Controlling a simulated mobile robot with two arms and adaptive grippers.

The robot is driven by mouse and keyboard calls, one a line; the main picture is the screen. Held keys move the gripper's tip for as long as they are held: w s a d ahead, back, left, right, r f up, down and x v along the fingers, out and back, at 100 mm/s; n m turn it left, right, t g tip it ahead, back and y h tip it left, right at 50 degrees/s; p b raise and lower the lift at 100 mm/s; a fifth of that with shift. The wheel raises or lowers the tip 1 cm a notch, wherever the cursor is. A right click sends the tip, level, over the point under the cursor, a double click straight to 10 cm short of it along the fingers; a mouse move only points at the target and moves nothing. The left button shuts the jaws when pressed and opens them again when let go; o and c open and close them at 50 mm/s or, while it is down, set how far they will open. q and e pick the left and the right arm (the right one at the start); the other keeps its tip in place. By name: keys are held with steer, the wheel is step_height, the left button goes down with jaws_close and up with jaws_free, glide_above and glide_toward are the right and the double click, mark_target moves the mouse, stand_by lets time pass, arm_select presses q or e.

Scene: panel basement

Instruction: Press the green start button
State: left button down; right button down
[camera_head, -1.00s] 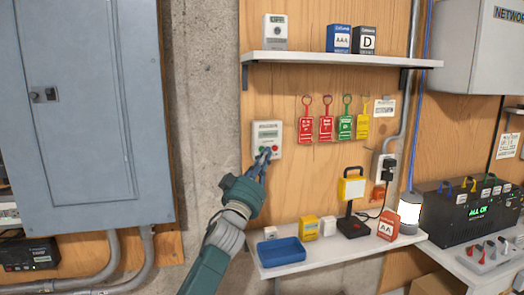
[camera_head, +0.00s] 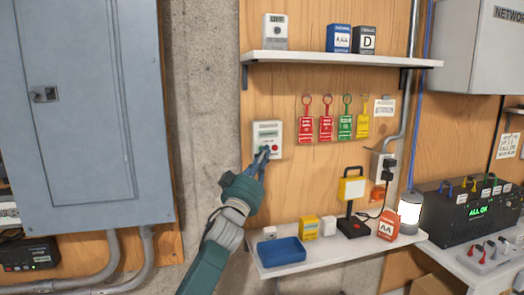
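A white control box (camera_head: 267,132) with a small display is mounted on the wooden panel. On its lower part a red button (camera_head: 275,148) shows at the right, and a bit of green (camera_head: 262,149) shows at the left, mostly hidden by my fingertips. My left gripper (camera_head: 263,156) reaches up from below, its fingertips at the box's lower left, over or against the green button. I cannot tell whether they touch it. The fingers look close together with nothing seen between them. My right gripper is not in view.
A lower shelf (camera_head: 340,258) holds a blue tray (camera_head: 281,252), small boxes and a yellow work lamp (camera_head: 352,187). An upper shelf (camera_head: 340,60) holds boxes. Tags (camera_head: 326,127) hang right of the control box. A grey electrical panel (camera_head: 85,110) is at the left.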

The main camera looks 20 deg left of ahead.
arm_select(q)
steer(key=shift+w+a, duration=0.1)
steer(key=shift+a, duration=0.05)
stand_by(0.5)
steer(key=shift+s+d+p, duration=0.3)
steer(key=shift+s+d, duration=0.15)
steer(key=shift+s, duration=0.2)
steer(key=shift+s+d+p, duration=0.4)
steer(key=shift+s+d, duration=0.3)
steer(key=shift+s, duration=0.35)
steer(key=shift+s+d+p, duration=0.4)
steer(key=shift+s+d, duration=0.3)
steer(key=shift+s, duration=0.3)
